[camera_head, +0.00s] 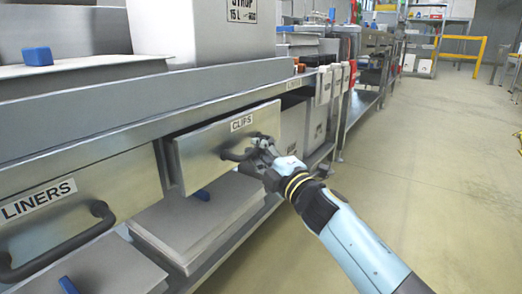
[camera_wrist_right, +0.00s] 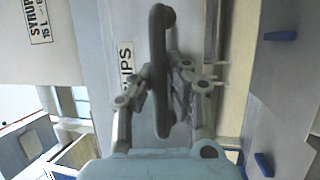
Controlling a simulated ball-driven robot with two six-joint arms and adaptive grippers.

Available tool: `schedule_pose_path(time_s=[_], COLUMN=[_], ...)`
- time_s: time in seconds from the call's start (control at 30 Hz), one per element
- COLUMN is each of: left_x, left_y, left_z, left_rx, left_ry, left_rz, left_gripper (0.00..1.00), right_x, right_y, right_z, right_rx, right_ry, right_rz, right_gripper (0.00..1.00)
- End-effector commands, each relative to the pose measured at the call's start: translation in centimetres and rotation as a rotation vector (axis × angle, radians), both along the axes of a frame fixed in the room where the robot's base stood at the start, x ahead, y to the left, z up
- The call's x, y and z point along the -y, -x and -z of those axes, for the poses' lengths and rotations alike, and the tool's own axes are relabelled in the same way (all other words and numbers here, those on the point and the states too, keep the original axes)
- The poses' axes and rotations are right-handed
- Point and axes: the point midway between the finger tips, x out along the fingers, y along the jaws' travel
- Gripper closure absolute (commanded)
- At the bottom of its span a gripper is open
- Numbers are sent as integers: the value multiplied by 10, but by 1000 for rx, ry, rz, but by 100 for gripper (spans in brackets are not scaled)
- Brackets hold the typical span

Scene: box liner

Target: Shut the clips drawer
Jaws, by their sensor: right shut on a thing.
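The clips drawer (camera_head: 205,150) has a pale metal front with a "CLIPS" label and stands slightly out from the cabinet, with a dark gap at its left side. Its dark bar handle (camera_head: 233,155) is partly hidden by my right gripper (camera_head: 256,152). In the right wrist view, the handle (camera_wrist_right: 158,45) runs between the two fingers of the gripper (camera_wrist_right: 160,88), which is shut on it. The drawer's front and its label (camera_wrist_right: 127,62) show behind the handle. My left gripper is in neither view.
The liners drawer (camera_head: 110,185) with its dark handle (camera_head: 60,243) is at the left. A lower shelf with grey lids (camera_head: 205,225) lies under the clips drawer. Open floor (camera_head: 430,150) spreads to the right.

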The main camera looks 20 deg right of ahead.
Motion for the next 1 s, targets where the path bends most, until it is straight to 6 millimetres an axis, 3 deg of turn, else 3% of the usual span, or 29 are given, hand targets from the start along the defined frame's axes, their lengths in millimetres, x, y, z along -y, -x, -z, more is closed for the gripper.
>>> schedule_pose_path(time_s=[0.2,0.53,0.57,0.77,1.0], left_x=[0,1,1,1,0], left_y=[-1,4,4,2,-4], left_z=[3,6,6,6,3], left_rx=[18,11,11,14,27], left_ry=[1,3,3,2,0], left_rz=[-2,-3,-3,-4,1], left_gripper=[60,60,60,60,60], right_x=[-21,-24,-24,-24,-24], right_y=[-28,-31,-31,-30,-30], right_z=[-1,-1,-1,-1,-1], right_rx=[1,1,1,1,1], right_ry=[1,4,4,3,2], right_rz=[1,0,0,1,0], right_gripper=[100,100,88,62,62])
